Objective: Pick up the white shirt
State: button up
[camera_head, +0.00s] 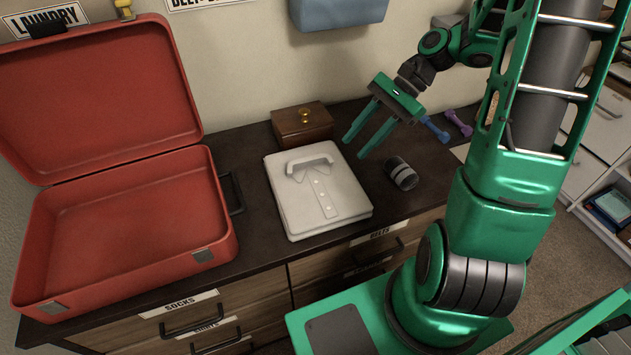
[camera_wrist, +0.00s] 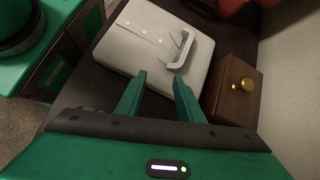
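The folded white shirt (camera_head: 328,200) lies flat on the dark dresser top, right of the open suitcase, with its collar toward the wall. In the wrist view the shirt (camera_wrist: 139,38) is at the top middle, with its raised collar nearest the fingers. My gripper (camera_head: 353,148) is open, with two green fingers apart and nothing between them. It is above the dresser, beyond the shirt's right far corner. In the wrist view my gripper (camera_wrist: 159,80) points toward the collar end, apart from the shirt as far as I can tell.
An open, empty red suitcase (camera_head: 45,252) stands at left. A wooden box (camera_head: 290,125) with a brass knob sits behind the shirt. A dark cylinder (camera_head: 402,174) lies right of it. A blue-grey bin (camera_head: 338,12) hangs on the wall.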

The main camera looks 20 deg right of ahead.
aim_at(313, 156)
jog(key=w+a+f+m+y, duration=0.1)
jog(key=a, duration=0.2)
jog(key=w+a+f+m+y, duration=0.1)
jog(key=a+f+y, duration=0.1)
jog(key=a, duration=0.2)
jog(key=w+a+f+m+y, duration=0.1)
jog(key=a, duration=0.2)
jog(key=shift+w+a+f+m+t, duration=0.25)
jog(key=shift+f+m+t, duration=0.05)
jog(key=shift+f, duration=0.1)
grip_shut()
